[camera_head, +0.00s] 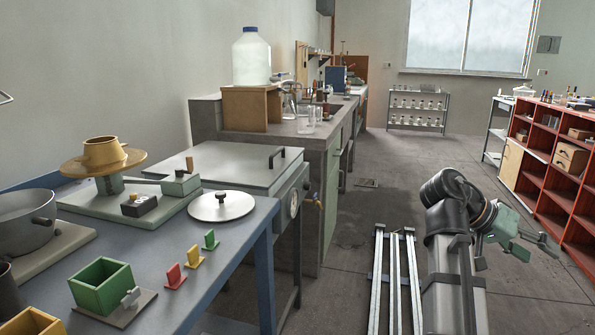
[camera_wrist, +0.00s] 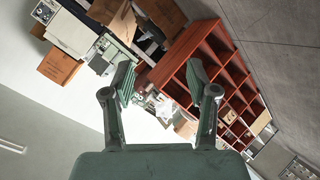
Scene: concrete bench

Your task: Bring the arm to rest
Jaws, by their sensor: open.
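My gripper (camera_head: 528,243) is out at the right in the head view, held in the air over the floor in front of the red shelf unit. It points to the right, away from the benches. In the wrist view my gripper (camera_wrist: 165,92) shows two green-grey fingers spread wide apart. Nothing is between them. The arm is folded close to its column.
The red shelf unit (camera_head: 556,170) stands at the right, with boxes on it; it also shows tilted in the wrist view (camera_wrist: 212,75). A blue bench (camera_head: 225,260) with a pot, turntable and green box is at the left.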

